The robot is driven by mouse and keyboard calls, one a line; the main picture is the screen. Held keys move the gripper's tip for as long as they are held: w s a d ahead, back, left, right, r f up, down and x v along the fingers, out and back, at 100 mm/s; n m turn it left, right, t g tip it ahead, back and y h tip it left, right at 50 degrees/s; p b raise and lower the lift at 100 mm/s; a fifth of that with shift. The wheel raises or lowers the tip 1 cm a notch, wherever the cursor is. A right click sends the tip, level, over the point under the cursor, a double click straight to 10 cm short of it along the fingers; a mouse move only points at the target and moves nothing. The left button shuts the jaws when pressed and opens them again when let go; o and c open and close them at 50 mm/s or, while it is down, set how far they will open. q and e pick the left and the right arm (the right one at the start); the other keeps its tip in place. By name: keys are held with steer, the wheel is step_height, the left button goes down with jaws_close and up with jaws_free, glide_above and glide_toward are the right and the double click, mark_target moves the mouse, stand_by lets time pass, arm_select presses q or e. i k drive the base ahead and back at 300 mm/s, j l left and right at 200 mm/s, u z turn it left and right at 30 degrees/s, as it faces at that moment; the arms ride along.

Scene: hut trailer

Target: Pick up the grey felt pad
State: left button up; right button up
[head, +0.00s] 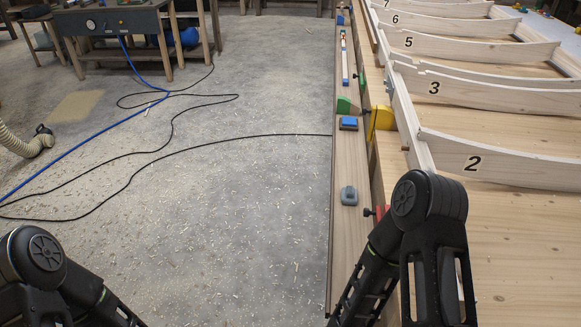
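A small grey block-like pad (349,195), which looks like the grey felt pad, lies on the narrow wooden ledge (344,240) beside the large wooden bench. Nothing covers it. Of my arms, only the dark upper links show, at the bottom left and bottom right. Both grippers are out of the picture, below its lower edge. The right arm stands to the right of and nearer than the pad, with a clear gap between them.
A blue-topped block (348,123) and a green piece (345,105) lie farther along the ledge. A yellow piece (380,121) and a red clamp part (380,212) sit at the bench side. Numbered wooden ribs (490,163) fill the right. Hoses and cables (205,146) cross the floor.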

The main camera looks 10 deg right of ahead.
mark_target(350, 194)
steer(key=i+z, duration=0.1)
steer(key=i, duration=0.35)
steer(key=i+j+z, duration=0.15)
steer(key=i, duration=0.3)
steer(key=i+j+z, duration=0.1)
steer(key=i, duration=0.35)
steer(key=i+j+z, duration=0.1)
steer(key=i+j, duration=0.2)
steer(key=i+j+z, duration=0.25)
steer(key=i+z, duration=0.25)
steer(key=i+j+z, duration=0.3)
steer(key=j+z, duration=0.15)
steer(key=i+j+z, duration=0.3)
steer(key=j+z, duration=0.2)
steer(key=i+j+z, duration=0.2)
steer(key=j+z, duration=0.3)
steer(key=j, duration=0.15)
